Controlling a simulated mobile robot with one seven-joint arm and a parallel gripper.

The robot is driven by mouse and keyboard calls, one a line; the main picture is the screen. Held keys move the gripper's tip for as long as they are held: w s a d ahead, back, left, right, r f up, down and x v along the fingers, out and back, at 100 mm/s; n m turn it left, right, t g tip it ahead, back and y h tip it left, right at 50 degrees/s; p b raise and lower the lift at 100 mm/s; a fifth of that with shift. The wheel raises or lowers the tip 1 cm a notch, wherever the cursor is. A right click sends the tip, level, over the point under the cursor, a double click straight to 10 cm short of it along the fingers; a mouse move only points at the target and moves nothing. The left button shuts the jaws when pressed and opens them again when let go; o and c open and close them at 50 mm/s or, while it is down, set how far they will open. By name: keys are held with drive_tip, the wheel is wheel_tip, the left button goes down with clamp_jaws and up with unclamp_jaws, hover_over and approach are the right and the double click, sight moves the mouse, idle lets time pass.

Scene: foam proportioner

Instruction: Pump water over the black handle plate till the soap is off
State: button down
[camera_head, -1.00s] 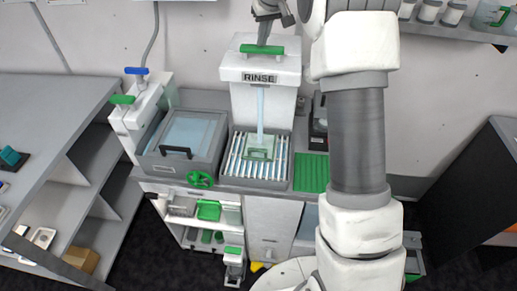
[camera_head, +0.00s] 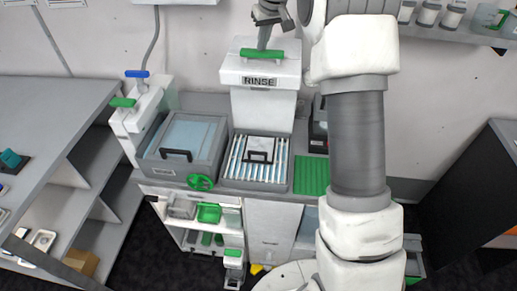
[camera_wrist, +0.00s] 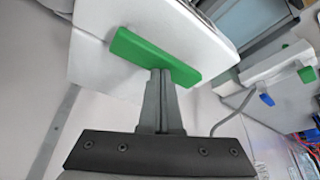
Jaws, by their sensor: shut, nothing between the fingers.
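The plate (camera_head: 260,145) lies on the slatted rack (camera_head: 233,170) below the rinse pump. It looks pale and clean, with its black handle (camera_head: 258,156) showing, and I see no green film on it. The white pump head marked RINSE (camera_head: 262,80) has a green bar (camera_head: 262,54) on top; the bar also shows in the wrist view (camera_wrist: 152,55). My gripper (camera_head: 263,44) is shut and empty, with its fingertips (camera_wrist: 160,76) at the bar, seemingly touching it. No water stream is visible now.
A green ribbed mat (camera_head: 311,175) lies to the right, empty. Blue and green pump handles (camera_head: 123,102) stand at the far left of the counter.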

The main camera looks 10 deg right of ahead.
drive_tip(key=shift+r+p, duration=1.3)
drive_tip(key=shift+r, duration=0.45)
wheel_tip(320, 180, up, 2)
drive_tip(key=shift+r+p, duration=0.15)
drive_tip(key=shift+p, duration=0.5)
drive_tip(key=shift+r, duration=1.85)
drive_tip(key=s+a+r+m+b, duration=0.15)
drive_tip(key=s+b, duration=0.35)
drive_tip(key=s, duration=1.8)
drive_tip(key=s+f+b, duration=0.1)
drive_tip(key=s+f, duration=0.5)
drive_tip(key=s, duration=0.3)
drive_tip(key=s+f+t+b, duration=0.1)
drive_tip(key=s+f, duration=0.5)
drive_tip(key=s, duration=0.4)
drive_tip(key=shift+s+a+m+h+b, duration=0.25)
drive_tip(key=shift+a+m+h+b, duration=0.1)
drive_tip(key=shift+a+h+b, duration=0.05)
